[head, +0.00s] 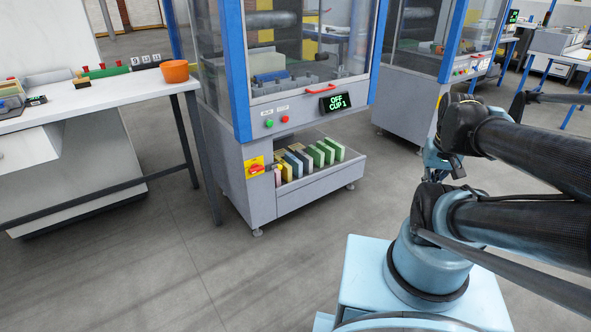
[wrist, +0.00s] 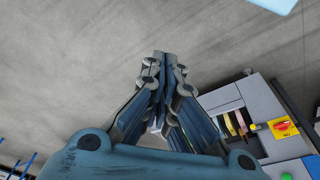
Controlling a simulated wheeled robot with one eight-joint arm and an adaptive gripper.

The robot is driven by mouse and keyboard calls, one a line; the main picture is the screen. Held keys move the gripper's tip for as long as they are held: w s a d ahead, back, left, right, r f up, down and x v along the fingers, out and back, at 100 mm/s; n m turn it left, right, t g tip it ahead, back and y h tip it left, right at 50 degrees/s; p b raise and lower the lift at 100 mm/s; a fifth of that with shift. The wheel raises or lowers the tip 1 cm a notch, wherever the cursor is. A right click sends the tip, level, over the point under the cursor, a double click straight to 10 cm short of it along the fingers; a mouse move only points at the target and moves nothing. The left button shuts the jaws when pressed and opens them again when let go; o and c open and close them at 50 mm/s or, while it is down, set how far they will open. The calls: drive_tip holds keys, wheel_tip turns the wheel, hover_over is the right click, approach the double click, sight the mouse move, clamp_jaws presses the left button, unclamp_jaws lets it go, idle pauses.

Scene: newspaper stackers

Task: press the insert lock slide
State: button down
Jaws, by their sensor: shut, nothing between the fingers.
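A stacker machine (head: 232,185) with blue posts and a grey cabinet stands in the middle of the head view. Its front panel has a green button (head: 269,123), a red button (head: 284,118), a red handle (head: 320,88) and a display (head: 335,102) reading "OFF CUP 1". I cannot tell which part is the insert lock slide. My gripper (wrist: 160,55) is shut and empty in the wrist view, over bare floor. The machine's cabinet (wrist: 262,100) shows to its right there, apart from the fingers.
A red-and-yellow rotary switch (head: 256,167) sits on the cabinet beside a low tray (head: 290,198) of upright coloured blocks. A white table (head: 110,93) with an orange bowl (head: 174,71) stands at left. A second machine (head: 410,100) stands behind. The floor in front is clear.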

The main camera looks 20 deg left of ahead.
drive_tip(key=w+a+r+m+g+y, duration=0.1)
drive_tip(key=w+a+r+m+y, duration=0.1)
drive_tip(key=w+a+r, duration=0.4)
drive_tip(key=w+a+r+m+y, duration=0.1)
drive_tip(key=w+a+r, duration=0.25)
drive_tip(key=w, duration=0.55)
drive_tip(key=w+a+f+m+g+y, duration=0.1)
drive_tip(key=w+a+m, duration=0.1)
drive_tip(key=w+a, duration=0.6)
drive_tip(key=w+a+f+m+g+y, duration=0.1)
drive_tip(key=w+a+g+y, duration=0.15)
drive_tip(key=w, duration=0.85)
drive_tip(key=w+a+f+m+g+y, duration=0.1)
drive_tip(key=w+a+f+m+g, duration=0.15)
drive_tip(key=w+a+f, duration=1.1)
drive_tip(key=a+f+m+g+y, duration=0.1)
drive_tip(key=a+f, duration=0.3)
drive_tip(key=f, duration=0.6)
drive_tip(key=w+a+f+m+g+y, duration=0.1)
drive_tip(key=a+f, duration=0.3)
drive_tip(key=f, duration=0.6)
drive_tip(key=shift+w+a+f, duration=0.2)
drive_tip(key=shift+f, duration=0.1)
